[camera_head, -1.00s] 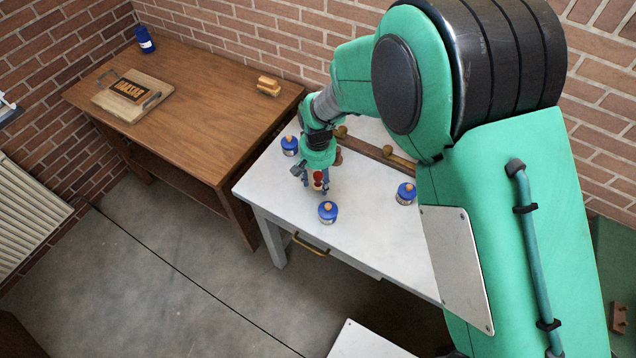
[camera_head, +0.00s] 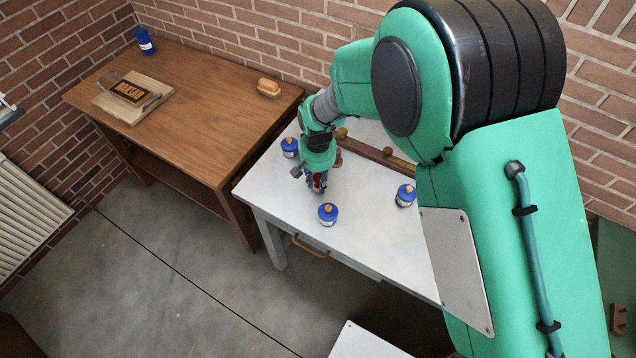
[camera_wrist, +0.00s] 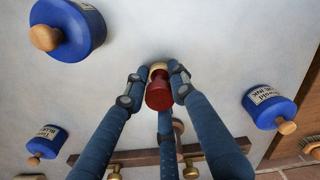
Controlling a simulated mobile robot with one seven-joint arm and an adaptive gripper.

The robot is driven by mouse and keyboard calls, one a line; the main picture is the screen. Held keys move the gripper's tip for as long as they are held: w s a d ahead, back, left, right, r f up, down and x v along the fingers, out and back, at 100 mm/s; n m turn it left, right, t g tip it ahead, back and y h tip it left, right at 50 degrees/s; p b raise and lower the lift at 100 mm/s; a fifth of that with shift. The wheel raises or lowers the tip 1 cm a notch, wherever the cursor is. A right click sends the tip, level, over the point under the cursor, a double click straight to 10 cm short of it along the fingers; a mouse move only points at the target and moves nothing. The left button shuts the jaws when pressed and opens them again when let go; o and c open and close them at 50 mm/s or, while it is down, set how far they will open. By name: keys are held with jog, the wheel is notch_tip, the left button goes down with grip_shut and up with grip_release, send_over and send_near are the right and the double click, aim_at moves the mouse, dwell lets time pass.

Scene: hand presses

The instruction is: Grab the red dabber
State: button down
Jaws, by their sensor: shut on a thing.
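The red dabber (camera_wrist: 158,96) shows in the wrist view between the fingers of my gripper (camera_wrist: 155,85), with its pale round end toward the white table (camera_wrist: 190,30). The fingers are shut on it from both sides. In the head view my gripper (camera_head: 317,186) is low over the white table, and the dabber is mostly hidden by the fingers there. I cannot tell whether the dabber touches the tabletop.
Blue jars with wooden knobs stand around my gripper: one in front (camera_head: 327,213), one at the back left (camera_head: 289,147), one at the right (camera_head: 405,195). A brown rail (camera_head: 375,151) with knobs lies behind. A wooden table (camera_head: 190,100) adjoins at the left.

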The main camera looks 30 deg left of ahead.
aim_at(318, 176)
jog(key=shift+r+p, duration=1)
jog(key=shift+r, duration=4)
